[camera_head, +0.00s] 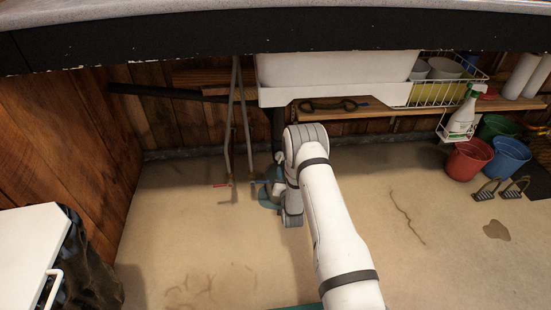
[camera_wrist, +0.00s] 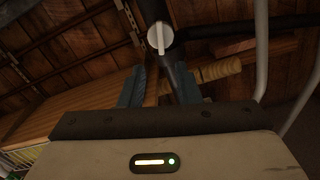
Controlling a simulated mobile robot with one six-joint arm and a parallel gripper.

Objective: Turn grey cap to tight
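The grey cap (camera_wrist: 160,38) shows in the wrist view as a small pale round knob with a lighter raised bar across it, near upright. It sits on a black pipe (camera_wrist: 178,70) at top centre. My gripper (camera_wrist: 160,85) is open, with its two blue-grey fingers apart and nothing seen held between them. The cap lies above and beyond the fingertips, apart from them in the picture. In the head view my gripper is low under the white sink (camera_head: 335,70), mostly hidden by my arm, and I cannot make out the cap there.
Two thin grey pipes (camera_head: 246,120) with red and blue valve handles stand left of my arm. A wooden shelf (camera_head: 375,112) runs behind.

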